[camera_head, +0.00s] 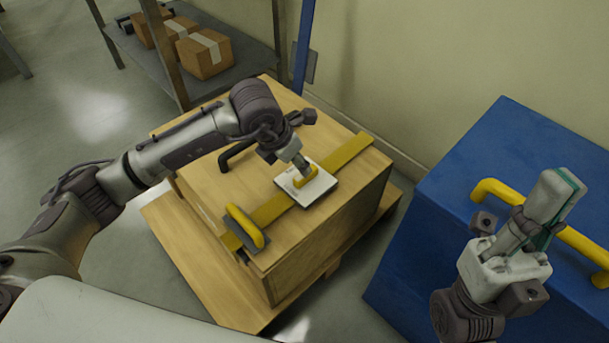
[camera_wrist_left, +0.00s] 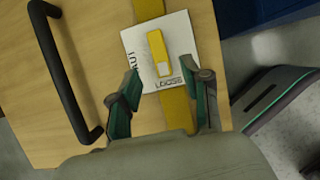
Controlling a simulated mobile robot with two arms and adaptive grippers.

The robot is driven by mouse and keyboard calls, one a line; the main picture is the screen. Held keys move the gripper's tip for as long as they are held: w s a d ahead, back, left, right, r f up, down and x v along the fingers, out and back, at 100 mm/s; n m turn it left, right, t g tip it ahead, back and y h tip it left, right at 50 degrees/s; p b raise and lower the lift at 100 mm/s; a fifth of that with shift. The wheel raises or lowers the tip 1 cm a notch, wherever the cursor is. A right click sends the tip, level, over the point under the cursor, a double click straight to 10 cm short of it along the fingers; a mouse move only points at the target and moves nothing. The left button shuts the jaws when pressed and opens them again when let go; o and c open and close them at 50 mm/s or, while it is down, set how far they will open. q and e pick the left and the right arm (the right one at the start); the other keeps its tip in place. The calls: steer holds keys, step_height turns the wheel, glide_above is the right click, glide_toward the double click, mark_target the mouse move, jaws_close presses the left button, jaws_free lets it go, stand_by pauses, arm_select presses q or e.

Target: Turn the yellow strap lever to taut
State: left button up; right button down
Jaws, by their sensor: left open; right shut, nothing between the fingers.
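The yellow strap lever (camera_wrist_left: 157,48) sits on a white plate (camera_wrist_left: 189,32) on top of the wooden crate. Its pale end lies by the printed word LOOSE; a partly readable word, seemingly TAUT, is at the plate's left edge. The lever also shows in the head view (camera_head: 307,179), partly behind my left gripper (camera_head: 301,167). In the left wrist view my left gripper (camera_wrist_left: 164,92) is open, its fingers apart at the plate's LOOSE side, with nothing between them. Contact with the lever cannot be told. My right gripper (camera_head: 558,196) is shut and empty over the blue box.
A yellow strap (camera_head: 350,151) crosses the crate (camera_head: 330,226) under the plate. A yellow-handled buckle (camera_head: 245,226) is at its near end, and a black handle (camera_wrist_left: 62,75) is beside the plate. The blue box (camera_head: 440,235) has a yellow handle (camera_head: 584,246). Shelves with cartons (camera_head: 205,54) stand behind.

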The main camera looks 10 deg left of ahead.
arm_select(q)
steer(key=b+x, duration=0.2)
steer(key=x, duration=0.5)
steer(key=shift+r, duration=0.1)
jaws_close()
